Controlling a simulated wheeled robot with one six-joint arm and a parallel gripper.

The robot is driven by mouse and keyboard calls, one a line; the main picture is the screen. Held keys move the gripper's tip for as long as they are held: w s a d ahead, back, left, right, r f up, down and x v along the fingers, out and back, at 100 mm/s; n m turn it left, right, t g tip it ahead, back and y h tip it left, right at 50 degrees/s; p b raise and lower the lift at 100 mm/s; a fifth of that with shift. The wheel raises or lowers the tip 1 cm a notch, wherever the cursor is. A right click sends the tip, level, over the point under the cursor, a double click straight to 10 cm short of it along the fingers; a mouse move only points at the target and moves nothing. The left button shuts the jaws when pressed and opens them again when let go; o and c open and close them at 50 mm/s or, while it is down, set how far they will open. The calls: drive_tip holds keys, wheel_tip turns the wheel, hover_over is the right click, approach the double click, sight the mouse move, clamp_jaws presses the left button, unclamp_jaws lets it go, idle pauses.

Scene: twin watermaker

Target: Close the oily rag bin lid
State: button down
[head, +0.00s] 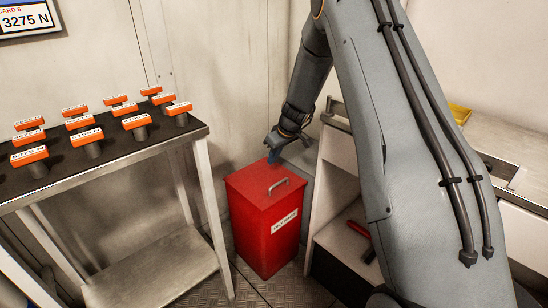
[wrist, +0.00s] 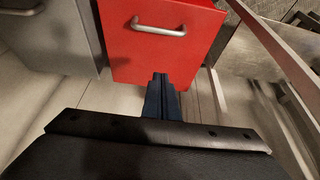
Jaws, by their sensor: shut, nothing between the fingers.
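The red oily rag bin (head: 262,240) stands on the floor between a bench and a shelf unit, with a label on its front. Its red lid (head: 245,185) lies flat across the top and looks closed, with no gap visible. The lid's metal handle (head: 279,187) is near the front edge; the lid (wrist: 150,62) and handle (wrist: 158,28) also show in the wrist view. My gripper (head: 272,158) is shut and empty at the lid's rear edge. In the wrist view its fingertips (wrist: 160,77) overlap that edge; I cannot tell whether they touch it.
A metal bench (head: 110,165) on the left carries several orange-topped labelled pieces (head: 85,138). A pale shelf unit (head: 338,185) stands close on the bin's right, with a red-handled item (head: 358,229) on its lower shelf. The wall is close behind the bin. Some floor is clear in front.

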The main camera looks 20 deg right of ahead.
idle(0.4)
drive_tip(key=v, duration=0.7)
drive_tip(key=s+a+r+m+g+p, duration=0.1)
drive_tip(key=s+r, duration=0.4)
drive_tip(key=s, duration=0.9)
drive_tip(key=s+a+r+m+g+h+p, duration=0.1)
drive_tip(key=s+r+p, duration=0.4)
drive_tip(key=s, duration=0.9)
drive_tip(key=s+a+r+m+g+h+p, duration=0.1)
drive_tip(key=s+a+r+m+g+p, duration=0.1)
drive_tip(key=s, duration=1.2)
wheel_tip(320, 180, up, 3)
drive_tip(key=shift+a+r+m+p, duration=0.15)
drive_tip(key=shift+a+m+p, duration=0.55)
drive_tip(key=shift+p, duration=0.55)
drive_tip(key=shift+d, duration=0.1)
